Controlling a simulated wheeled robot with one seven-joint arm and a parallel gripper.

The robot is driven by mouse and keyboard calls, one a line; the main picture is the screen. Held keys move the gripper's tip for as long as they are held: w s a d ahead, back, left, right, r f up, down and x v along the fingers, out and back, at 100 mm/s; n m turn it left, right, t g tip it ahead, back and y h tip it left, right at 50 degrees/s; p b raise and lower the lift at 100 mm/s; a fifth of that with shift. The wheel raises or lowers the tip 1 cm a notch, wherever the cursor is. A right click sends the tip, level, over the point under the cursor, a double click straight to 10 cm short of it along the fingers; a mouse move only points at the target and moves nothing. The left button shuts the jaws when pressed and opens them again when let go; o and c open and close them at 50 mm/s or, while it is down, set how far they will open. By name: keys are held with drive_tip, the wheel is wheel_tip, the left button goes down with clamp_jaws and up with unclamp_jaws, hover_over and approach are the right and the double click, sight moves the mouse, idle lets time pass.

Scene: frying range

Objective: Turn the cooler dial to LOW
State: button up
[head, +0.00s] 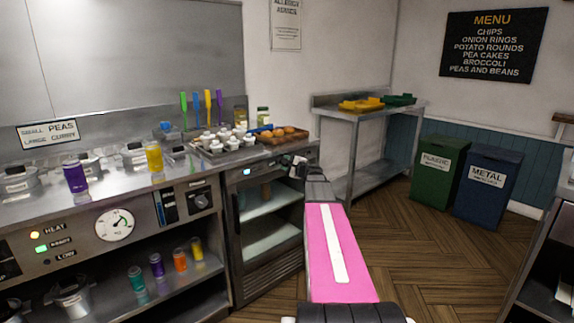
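The cooler (270,237) is the glass-doored unit under the right part of the counter, with a small blue display (247,172) on its top strip. I cannot make out a dial on that strip; my gripper and arm cover its right end. A dark knob (200,201) sits on the steel panel just left of the cooler; its label and setting are too small to read. My gripper (297,166) is at the cooler's top right, close to the counter edge. Its fingers are too small to tell open from shut, and contact is unclear.
My pink arm crosses the middle of the view. A round gauge (114,225) and lit lamps are on the left panel. Cups, bottles and a tray (226,149) crowd the counter. Green (438,168) and blue (487,186) bins stand right; the wooden floor (420,250) is clear.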

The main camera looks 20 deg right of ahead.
drive_tip(key=shift+n, duration=4.2)
drive_tip(key=o, duration=0.6)
drive_tip(key=shift+o, duration=0.2)
drive_tip(key=shift+s, duration=0.15)
drive_tip(key=v, duration=1)
drive_tip(key=shift+s, duration=0.3)
drive_tip(key=shift+d, duration=0.15)
